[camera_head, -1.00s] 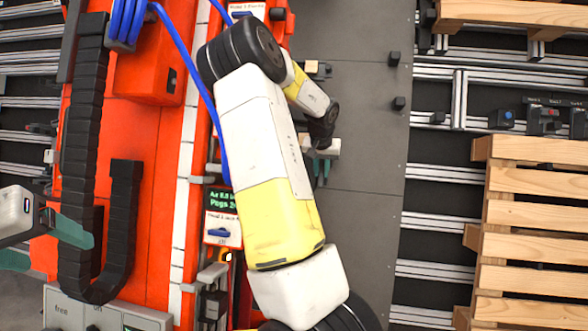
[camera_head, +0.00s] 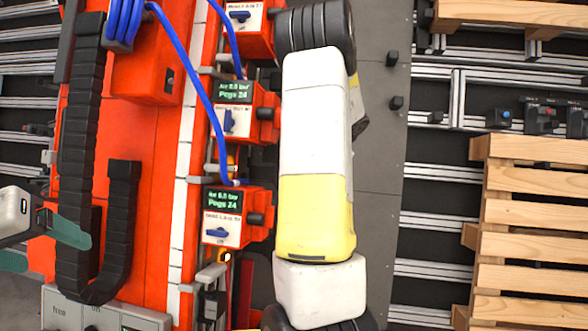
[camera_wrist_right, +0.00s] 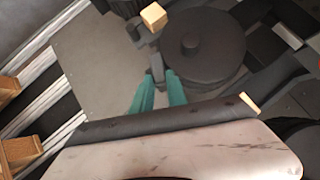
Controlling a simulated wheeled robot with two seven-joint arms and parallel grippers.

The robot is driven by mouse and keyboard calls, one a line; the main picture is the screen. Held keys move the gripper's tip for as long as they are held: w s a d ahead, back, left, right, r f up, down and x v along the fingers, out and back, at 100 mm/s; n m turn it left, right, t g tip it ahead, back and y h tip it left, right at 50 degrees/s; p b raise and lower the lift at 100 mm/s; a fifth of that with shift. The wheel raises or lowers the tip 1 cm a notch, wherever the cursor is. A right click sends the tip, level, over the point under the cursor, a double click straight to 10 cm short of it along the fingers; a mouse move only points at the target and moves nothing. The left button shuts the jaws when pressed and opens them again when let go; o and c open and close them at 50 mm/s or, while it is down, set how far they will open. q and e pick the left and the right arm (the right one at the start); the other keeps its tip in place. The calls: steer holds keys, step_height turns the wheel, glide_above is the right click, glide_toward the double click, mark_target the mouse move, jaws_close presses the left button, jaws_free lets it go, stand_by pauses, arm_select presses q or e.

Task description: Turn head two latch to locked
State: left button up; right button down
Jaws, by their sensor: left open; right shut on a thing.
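Three orange heads stand in a column on the gantry, each with a blue latch lever. The middle head's blue latch (camera_head: 229,121) points upright, beside its label, which is too small to read surely. The lower head's latch (camera_head: 216,233) and the upper head's latch (camera_head: 239,15) lie sideways. My left gripper (camera_head: 42,247) is open and empty at the left edge, away from the heads. My right gripper (camera_wrist_right: 158,88) is shut on a small grey part (camera_wrist_right: 157,66) in the right wrist view. In the head view it is hidden behind my right arm.
Blue hoses (camera_head: 190,85) hang across the heads. A black cable chain (camera_head: 72,170) runs down the orange gantry. A wooden pallet (camera_head: 535,213) stands at the right. A grey panel (camera_head: 378,190) beside my right arm is mostly clear.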

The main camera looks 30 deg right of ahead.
steer(key=shift+s+d+f+m+t+y, duration=0.1)
steer(key=shift+s+f+m+t+y, duration=0.25)
steer(key=shift+m+t, duration=1.1)
steer(key=shift+s+d+f+m+t+y, duration=0.1)
steer(key=shift+s+f+m+t, duration=0.35)
steer(key=shift+m+t, duration=1)
steer(key=shift+s+f+m+t+y, duration=0.4)
steer(key=shift+m+t, duration=0.6)
steer(key=shift+m, duration=0.9)
steer(key=shift+w+f, duration=0.1)
steer(key=c, duration=1.3)
jaws_free()
steer(key=v, duration=0.7)
steer(key=shift+s+a, duration=0.1)
steer(key=shift+s, duration=0.3)
